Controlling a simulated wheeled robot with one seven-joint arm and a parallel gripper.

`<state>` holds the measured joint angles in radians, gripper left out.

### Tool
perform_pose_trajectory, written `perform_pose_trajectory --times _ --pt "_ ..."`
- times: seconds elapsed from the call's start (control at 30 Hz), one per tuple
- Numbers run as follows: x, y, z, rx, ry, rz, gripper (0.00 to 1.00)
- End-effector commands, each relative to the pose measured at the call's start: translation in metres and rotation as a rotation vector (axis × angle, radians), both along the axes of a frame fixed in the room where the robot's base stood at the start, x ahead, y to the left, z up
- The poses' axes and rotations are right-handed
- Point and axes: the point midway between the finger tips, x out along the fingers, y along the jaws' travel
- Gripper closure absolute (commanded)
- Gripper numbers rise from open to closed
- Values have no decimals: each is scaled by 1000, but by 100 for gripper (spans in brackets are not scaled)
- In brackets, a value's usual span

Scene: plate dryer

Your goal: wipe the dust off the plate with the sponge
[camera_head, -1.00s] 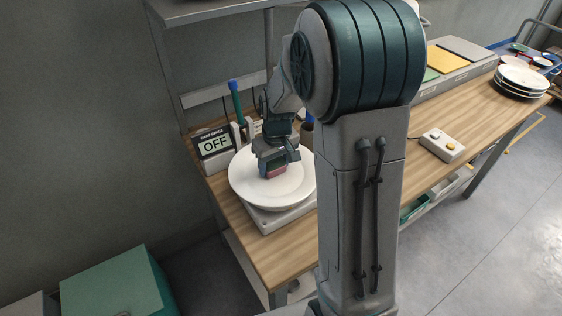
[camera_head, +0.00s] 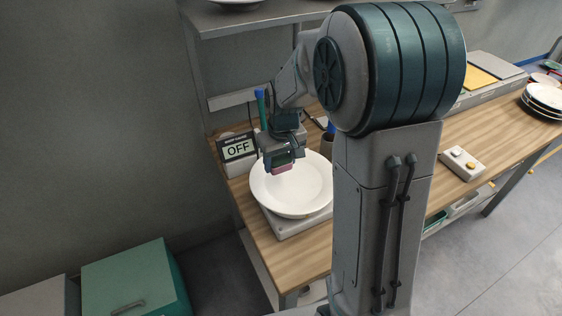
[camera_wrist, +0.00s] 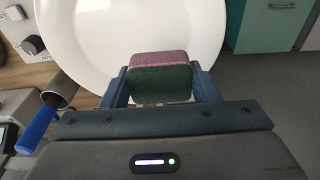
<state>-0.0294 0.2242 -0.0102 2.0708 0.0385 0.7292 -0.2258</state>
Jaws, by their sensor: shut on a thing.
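A white plate (camera_head: 300,194) rests on a low grey device on the wooden table; no dust shows on it at this size. It also shows in the wrist view (camera_wrist: 90,35). My gripper (camera_head: 281,160) is over the plate's far left part and is shut on a sponge. The sponge (camera_wrist: 160,77) has a pink side and a dark green side and sits between the blue fingers. In the head view only its pink edge (camera_head: 282,169) shows. I cannot tell whether the sponge touches the plate. My arm hides part of the plate's right side.
A display reading OFF (camera_head: 238,148) stands left of the plate. A holder (camera_wrist: 60,88) with a blue-handled tool is close by. A button box (camera_head: 462,162) and a stack of plates (camera_head: 545,96) are to the right. A shelf is above.

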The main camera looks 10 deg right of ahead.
Motion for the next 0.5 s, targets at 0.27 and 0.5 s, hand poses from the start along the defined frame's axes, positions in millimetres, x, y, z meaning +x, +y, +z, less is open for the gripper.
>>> perform_pose_trajectory --times 0.27,0.5 --pt "0 0 23 0 -1 1 66" --pt "0 0 23 0 -1 1 66"
